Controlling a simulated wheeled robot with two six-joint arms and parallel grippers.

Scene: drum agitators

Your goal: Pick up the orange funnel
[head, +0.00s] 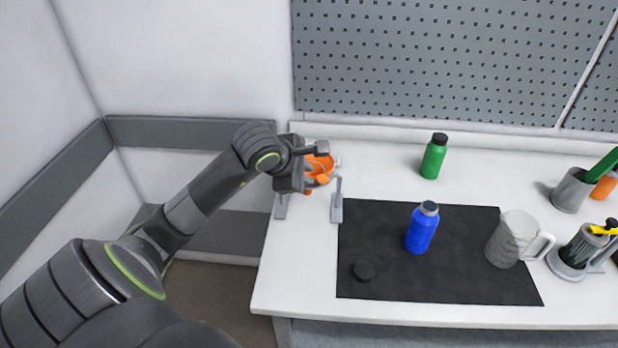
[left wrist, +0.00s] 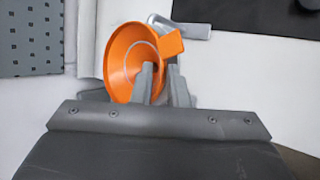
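The orange funnel (head: 319,172) is at the far left end of the white table, partly hidden by my left gripper (head: 317,163). In the left wrist view, the funnel's round cone (left wrist: 121,62) faces the camera, with a square orange tab on its right. The fingers of my left gripper (left wrist: 163,72) are at the cone's right side, below the tab. One finger overlaps the cone and the other is just right of it. I cannot tell whether they grip it. Grey stand parts (head: 337,207) show beneath the funnel. My right gripper is not in view.
A black mat (head: 385,230) holds a blue bottle (head: 421,228), a dark round cap (head: 363,270) and a grey mug (head: 505,240). A green bottle (head: 433,157) stands behind it. Grey containers (head: 572,190) stand at right. A pegboard (head: 430,60) rises behind the table.

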